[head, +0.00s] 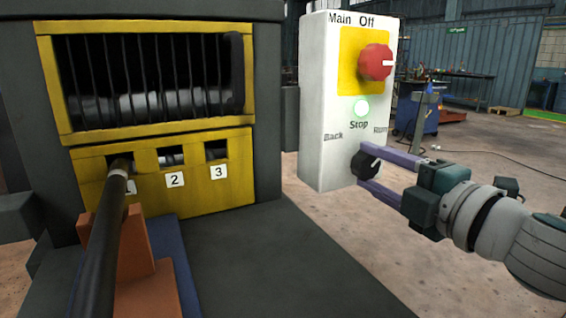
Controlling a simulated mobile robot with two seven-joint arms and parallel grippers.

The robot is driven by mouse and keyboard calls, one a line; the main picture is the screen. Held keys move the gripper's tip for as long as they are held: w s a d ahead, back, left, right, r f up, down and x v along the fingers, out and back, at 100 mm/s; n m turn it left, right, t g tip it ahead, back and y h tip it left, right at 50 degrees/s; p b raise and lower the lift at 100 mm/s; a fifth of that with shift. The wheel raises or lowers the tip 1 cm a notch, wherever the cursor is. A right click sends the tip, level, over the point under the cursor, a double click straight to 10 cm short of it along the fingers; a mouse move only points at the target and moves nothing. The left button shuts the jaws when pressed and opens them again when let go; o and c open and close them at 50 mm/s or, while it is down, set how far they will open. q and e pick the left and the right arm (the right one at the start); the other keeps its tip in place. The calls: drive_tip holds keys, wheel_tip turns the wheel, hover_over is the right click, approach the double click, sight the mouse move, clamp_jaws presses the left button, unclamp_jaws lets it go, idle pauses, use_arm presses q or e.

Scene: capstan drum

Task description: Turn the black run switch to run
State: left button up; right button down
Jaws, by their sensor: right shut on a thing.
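The black run switch (367,164) is a round knob low on the white control box (320,100). The labels Back, Stop and Run stand around it, with Run on the right. A pale mark shows on the knob, but its exact direction is hard to tell. My right gripper (364,166) comes in from the right, its purple fingers above and below the knob, shut on it. My left gripper is not in view.
A red main switch (375,62) on a yellow plate is higher on the box. At left stands a dark machine with a yellow front panel (190,198) and numbered slots. A long black bar (98,250) reaches slot 1 above an orange block (150,292). Floor shows behind my right arm.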

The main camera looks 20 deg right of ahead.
drive_tip(key=shift+c, duration=1.3)
unclamp_jaws()
drive_tip(key=s, duration=1)
drive_tip(key=shift+d, duration=0.35)
